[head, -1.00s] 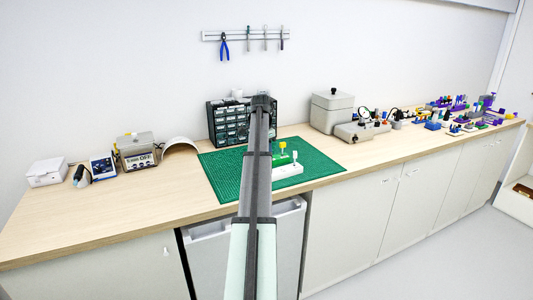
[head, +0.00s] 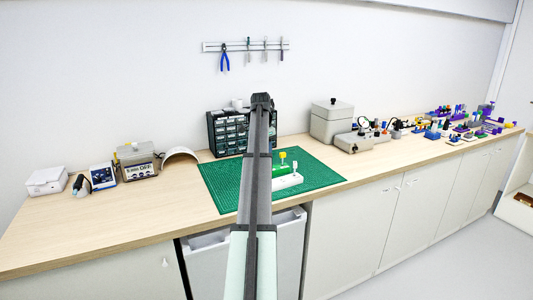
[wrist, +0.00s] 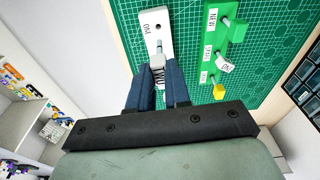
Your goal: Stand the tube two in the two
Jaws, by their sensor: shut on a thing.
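In the wrist view a white block (wrist: 155,22) with a printed label lies on the green mat; it also shows in the head view (head: 288,182). My gripper (wrist: 159,68) has its two blue fingers closed on a small pale grey piece, apparently the tube (wrist: 158,61), over the block's near end. A grey pin-like part rises toward it; I cannot tell whether the tube is seated or held above. A green labelled block (wrist: 212,42) stands to the right, with a white-tagged piece (wrist: 225,66) and a yellow-topped piece (wrist: 219,91). In the head view my arm hides my gripper.
The green cutting mat (head: 222,185) has bare room at left and right. Behind it stands a dark drawer cabinet (head: 222,130). A grey box (head: 331,122) is to the right, and many small coloured parts (head: 470,122) fill the far right.

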